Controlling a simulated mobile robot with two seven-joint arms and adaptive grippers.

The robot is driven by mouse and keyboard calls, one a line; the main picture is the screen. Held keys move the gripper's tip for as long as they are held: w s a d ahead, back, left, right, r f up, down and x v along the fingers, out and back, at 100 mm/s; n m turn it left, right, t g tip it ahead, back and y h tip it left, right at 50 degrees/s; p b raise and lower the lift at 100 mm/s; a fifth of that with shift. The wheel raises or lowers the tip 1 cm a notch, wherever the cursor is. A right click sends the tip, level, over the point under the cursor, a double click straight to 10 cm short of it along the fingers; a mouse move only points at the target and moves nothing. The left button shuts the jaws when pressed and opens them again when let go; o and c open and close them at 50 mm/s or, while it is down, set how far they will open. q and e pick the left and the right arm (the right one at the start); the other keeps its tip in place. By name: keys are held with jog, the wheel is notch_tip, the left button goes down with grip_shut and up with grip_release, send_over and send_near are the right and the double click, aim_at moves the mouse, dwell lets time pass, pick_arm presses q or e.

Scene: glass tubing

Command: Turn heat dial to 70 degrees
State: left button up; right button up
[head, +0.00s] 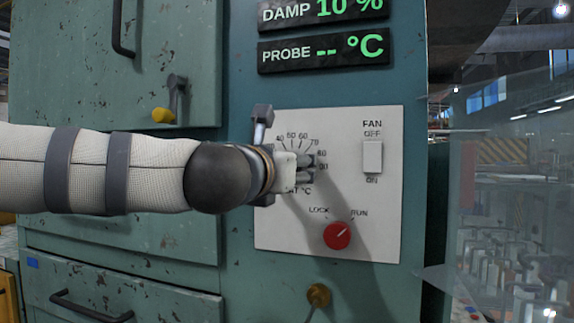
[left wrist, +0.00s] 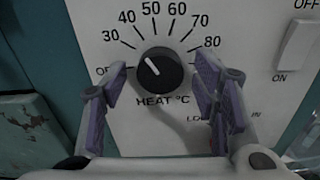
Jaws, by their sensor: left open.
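The heat dial (left wrist: 161,76) is a round black knob with a white pointer mark on a pale panel (head: 382,212). The pointer mark faces up and left, roughly toward 30. My left gripper (head: 303,166) is open in front of the panel, with nothing between its fingers. In the left wrist view the purple-padded fingers (left wrist: 161,82) stand on either side of the dial, apart from it in the picture. In the head view my gripper hides the dial. My right gripper is out of view.
A red LOCK/RUN knob (head: 337,235) sits below right of the dial, pointing toward RUN. A white fan switch (head: 372,157) is to the right. Displays read DAMP 10 % (head: 325,10) and PROBE -- °C (head: 326,51). A yellow-tipped latch (head: 164,115) is at left.

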pick_arm(q)
jog(key=shift+c, duration=0.3)
jog(key=c, duration=1.1)
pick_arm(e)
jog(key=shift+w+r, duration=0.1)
pick_arm(q)
jog(key=shift+a+r+m+p, duration=0.1)
jog(key=shift+m+p, duration=2.5)
jog(key=shift+m, duration=4.8)
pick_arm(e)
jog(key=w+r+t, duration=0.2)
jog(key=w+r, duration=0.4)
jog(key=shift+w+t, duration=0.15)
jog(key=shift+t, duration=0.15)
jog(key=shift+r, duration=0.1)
